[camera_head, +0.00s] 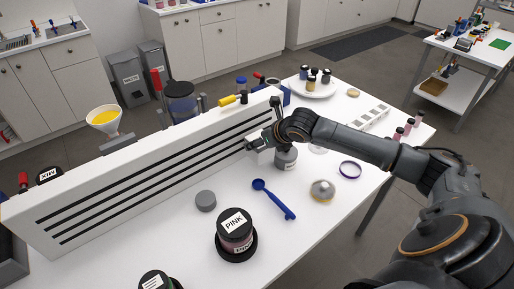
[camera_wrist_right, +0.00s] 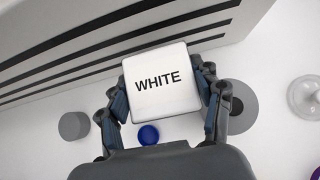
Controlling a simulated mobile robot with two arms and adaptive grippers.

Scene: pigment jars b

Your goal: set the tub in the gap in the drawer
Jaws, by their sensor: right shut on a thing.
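My right gripper (camera_head: 263,137) is shut on a white tub (camera_head: 257,144), which is held beside the slotted face of a long white panel, near its right end. In the right wrist view the tub (camera_wrist_right: 161,82) shows a square white lid reading WHITE, with a finger on either side. The gripper and arm hide part of the tub in the head view. I cannot make out a drawer or its gap in either view. My left gripper is not in view.
The white panel (camera_head: 150,165) crosses the table. In front are a grey jar (camera_head: 286,158), a grey disc (camera_head: 205,200), a blue spoon (camera_head: 272,199), a PINK jar (camera_head: 236,234), a clear domed item (camera_head: 322,190) and a purple ring (camera_head: 350,169). Jars stand on a plate (camera_head: 315,92) behind.

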